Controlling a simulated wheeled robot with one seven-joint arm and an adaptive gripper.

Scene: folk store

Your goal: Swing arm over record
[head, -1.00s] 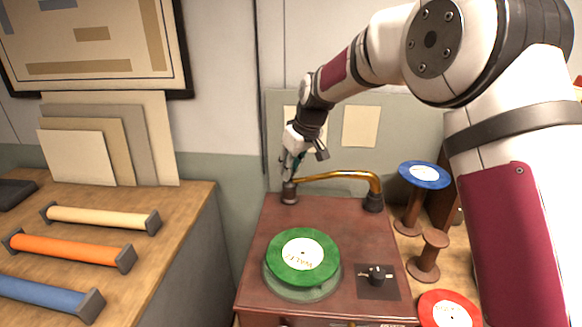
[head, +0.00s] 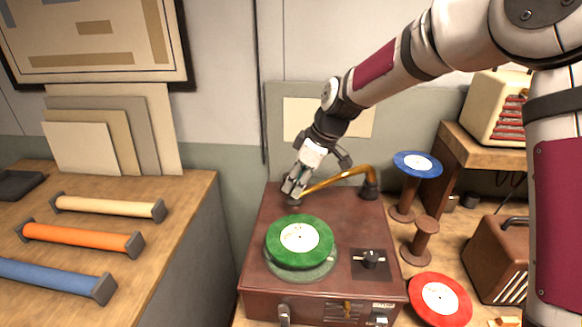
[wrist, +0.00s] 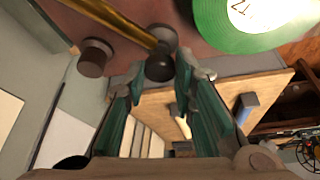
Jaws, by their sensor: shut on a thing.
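The record player (head: 325,285) has a dark red-brown case. A green record (head: 300,236) with a pale label lies on its turntable; part of it shows in the wrist view (wrist: 255,22). The brass tone arm (head: 335,180) runs from its pivot (head: 370,190) at the back right to the back left. My gripper (head: 291,190) is at the arm's free end, behind the record. In the wrist view, my fingers are shut on the arm's dark end (wrist: 160,66). A short dark post (wrist: 95,57) stands beside that end, apart from it.
A black knob (head: 370,259) is right of the turntable. A red record (head: 440,299) lies right of the player, and a blue record (head: 417,164) sits on a stand behind. Coloured bars lie on the left counter (head: 190,215).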

